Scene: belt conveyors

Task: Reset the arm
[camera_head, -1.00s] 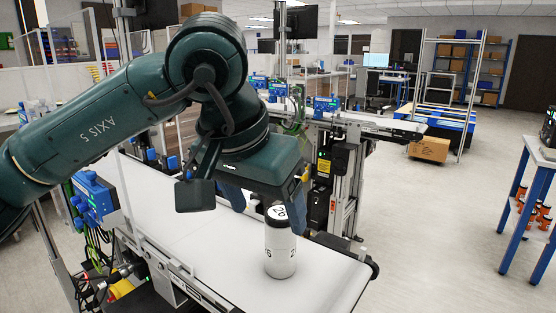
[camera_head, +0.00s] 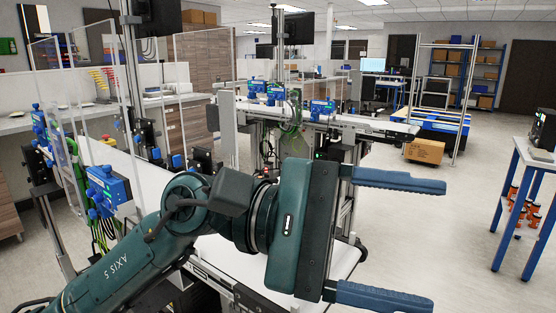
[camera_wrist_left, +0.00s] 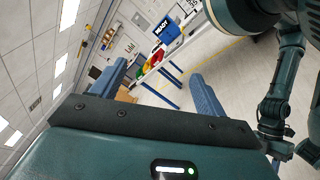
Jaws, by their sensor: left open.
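My left gripper (camera_head: 435,246) is open and empty in the head view. Its two blue fingers stick out to the right, wide apart, clear of the belt's right end. My left arm comes in from the lower left, low in front of the white belt (camera_head: 345,262). The left wrist view shows the two blue fingers (camera_wrist_left: 157,84) apart with nothing between them. The white canister is not visible now; my arm and gripper cover the part of the belt where it stood. My right gripper is not in view.
A second conveyor (camera_head: 370,124) runs behind, with a cardboard box (camera_head: 425,151) on the floor beyond. Open floor lies between the belt and the table.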

